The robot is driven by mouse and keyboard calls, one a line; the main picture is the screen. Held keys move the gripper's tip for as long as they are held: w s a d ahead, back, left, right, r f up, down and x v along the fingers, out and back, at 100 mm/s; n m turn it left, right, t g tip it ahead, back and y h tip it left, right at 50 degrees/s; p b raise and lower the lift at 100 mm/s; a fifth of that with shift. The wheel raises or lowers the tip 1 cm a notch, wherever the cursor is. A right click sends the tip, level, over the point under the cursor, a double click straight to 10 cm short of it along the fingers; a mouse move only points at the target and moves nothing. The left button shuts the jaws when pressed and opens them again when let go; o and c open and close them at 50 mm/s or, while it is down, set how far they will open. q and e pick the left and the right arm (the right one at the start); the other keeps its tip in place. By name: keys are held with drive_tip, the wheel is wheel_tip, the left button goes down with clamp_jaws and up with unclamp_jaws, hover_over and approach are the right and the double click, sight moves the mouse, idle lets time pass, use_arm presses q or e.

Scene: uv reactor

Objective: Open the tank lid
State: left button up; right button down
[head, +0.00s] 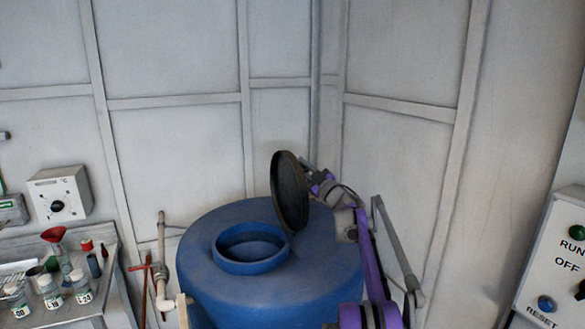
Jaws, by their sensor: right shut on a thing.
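The blue tank (335,230) stands in the lower middle of the head view. Its round opening (250,248) is uncovered, with a raised blue rim. The dark round lid (289,190) stands tilted up, nearly on edge, at the right of the opening. My right gripper (308,170) is behind the lid at its upper right side, shut on it. The lid hides the fingertips, so the exact hold does not show. My purple right arm comes up from the bottom right. My left gripper is not in view.
A bench (115,285) with jars, a red funnel (54,235) and small bottles is at the left. A pipe with a valve (160,270) stands close to the tank's left side. A control panel (555,255) is at the right edge. Panelled walls close off the back.

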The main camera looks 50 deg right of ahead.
drive_tip(key=shift+s+d+f+m, duration=0.1)
drive_tip(key=shift+s+d+m, duration=0.1)
drive_tip(key=shift+d+m, duration=0.15)
drive_tip(key=c, duration=1.2)
unclamp_jaws()
drive_tip(key=shift+o, duration=0.2)
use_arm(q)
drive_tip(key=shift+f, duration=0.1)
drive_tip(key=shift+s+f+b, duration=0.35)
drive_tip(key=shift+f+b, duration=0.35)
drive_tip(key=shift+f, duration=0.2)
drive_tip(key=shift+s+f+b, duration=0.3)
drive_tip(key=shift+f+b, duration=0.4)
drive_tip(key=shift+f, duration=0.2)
use_arm(e)
drive_tip(key=v, duration=1)
drive_tip(key=shift+s+a, duration=0.15)
drive_tip(key=shift+s, duration=0.2)
